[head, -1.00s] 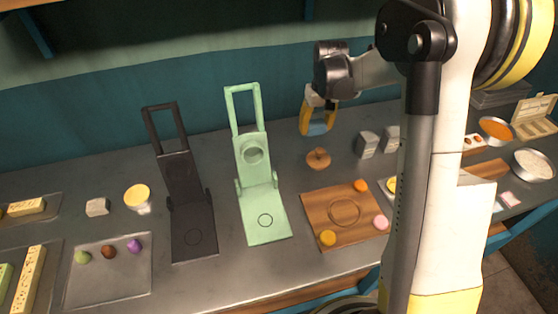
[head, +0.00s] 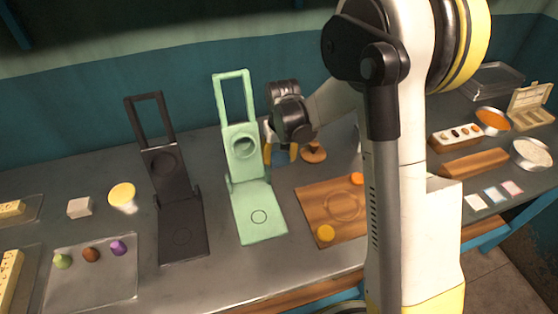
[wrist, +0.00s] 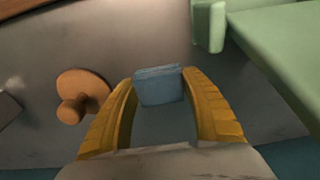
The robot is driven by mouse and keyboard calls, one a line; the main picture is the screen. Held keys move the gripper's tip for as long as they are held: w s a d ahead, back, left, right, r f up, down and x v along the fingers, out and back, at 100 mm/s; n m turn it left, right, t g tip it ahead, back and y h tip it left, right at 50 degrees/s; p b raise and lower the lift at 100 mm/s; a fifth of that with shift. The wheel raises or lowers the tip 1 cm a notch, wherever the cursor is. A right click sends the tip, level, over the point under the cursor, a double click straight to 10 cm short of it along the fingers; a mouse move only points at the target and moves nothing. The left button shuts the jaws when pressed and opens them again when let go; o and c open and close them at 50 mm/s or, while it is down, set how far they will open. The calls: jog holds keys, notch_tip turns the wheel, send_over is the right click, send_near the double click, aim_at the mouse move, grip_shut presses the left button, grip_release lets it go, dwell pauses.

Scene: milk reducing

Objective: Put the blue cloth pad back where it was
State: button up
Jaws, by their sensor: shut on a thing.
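My gripper (wrist: 160,100) has yellow fingers and is shut on a blue cloth pad (wrist: 158,84), a small folded-looking block between the fingertips. In the head view my gripper (head: 281,154) is just right of the green press, near the round wooden knob-topped lid, and the pad is partly hidden by the fingers. I cannot tell whether the pad touches the counter.
The green press (head: 259,210) stands open beside my gripper, the black press (head: 181,230) left of it. The wooden lid (head: 313,153) is close by on the right. A wooden board (head: 318,205) lies in front. Grey counter is bare behind the presses.

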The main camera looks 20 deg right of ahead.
aim_at(281, 159)
jog(key=shift+f, duration=0.1)
jog(key=o, duration=1.2)
notch_tip(281, 159, up, 12)
jog(key=s+p, duration=0.1)
jog(key=p, duration=0.3)
jog(key=shift+s, duration=0.25)
